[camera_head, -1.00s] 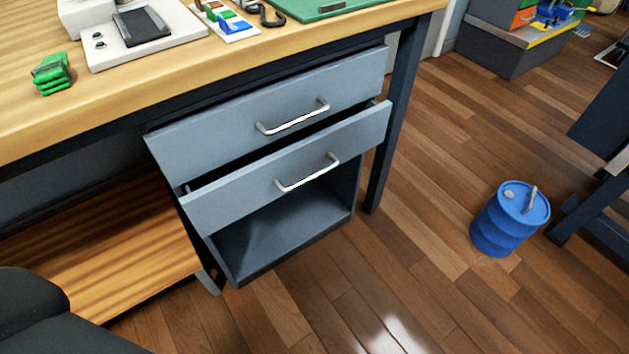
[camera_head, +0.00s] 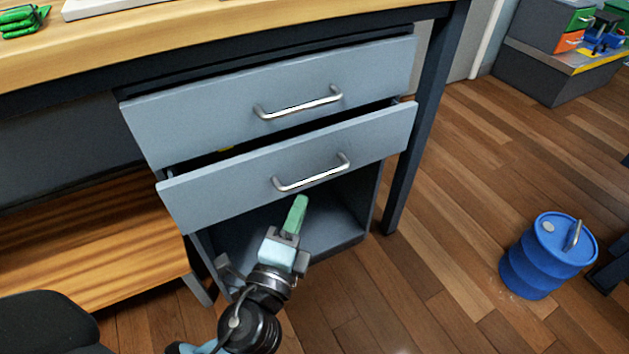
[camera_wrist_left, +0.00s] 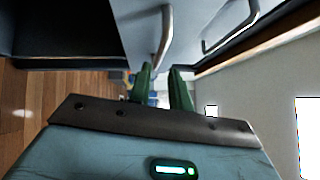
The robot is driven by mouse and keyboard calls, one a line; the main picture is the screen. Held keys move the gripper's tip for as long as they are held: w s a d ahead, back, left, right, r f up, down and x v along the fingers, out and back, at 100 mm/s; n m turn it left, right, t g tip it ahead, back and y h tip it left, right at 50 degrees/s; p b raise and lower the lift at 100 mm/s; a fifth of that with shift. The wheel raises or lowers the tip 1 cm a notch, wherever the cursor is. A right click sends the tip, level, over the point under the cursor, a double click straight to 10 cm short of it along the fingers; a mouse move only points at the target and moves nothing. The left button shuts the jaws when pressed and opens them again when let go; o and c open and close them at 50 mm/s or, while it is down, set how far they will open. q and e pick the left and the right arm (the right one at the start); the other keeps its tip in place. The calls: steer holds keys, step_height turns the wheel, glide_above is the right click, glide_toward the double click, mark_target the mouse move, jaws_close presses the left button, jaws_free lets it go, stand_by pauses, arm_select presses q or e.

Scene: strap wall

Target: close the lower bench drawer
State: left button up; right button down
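The lower bench drawer (camera_head: 225,190) has a grey-blue front and stands partly out, with a dark gap above its front. Its silver bar handle (camera_head: 312,174) is on the front; it also shows in the left wrist view (camera_wrist_left: 163,40). My left gripper (camera_head: 297,212) has green fingers and is just below and in front of this handle, seemingly not touching it. In the left wrist view the two fingers (camera_wrist_left: 161,88) are apart, with nothing clearly held between them. In the head view one finger mostly hides the other. My right gripper is out of view.
The upper drawer (camera_head: 200,120) with its own handle (camera_head: 300,103) is directly above. An open compartment (camera_head: 335,215) lies below the lower drawer. A wooden shelf (camera_head: 90,240) is at left, a bench leg (camera_head: 415,140) at right. A blue barrel (camera_head: 548,258) stands on the floor.

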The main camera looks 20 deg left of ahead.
mark_target(311, 177)
arm_select(q)
steer(key=shift+w+a+r, duration=0.15)
steer(key=shift+w, duration=1.15)
steer(key=shift+w+a+r, duration=0.15)
steer(key=shift+w+r, duration=0.05)
steer(key=shift+w, duration=1.05)
steer(key=shift+w+a+r, duration=0.15)
steer(key=shift+w, duration=1.15)
jaws_close()
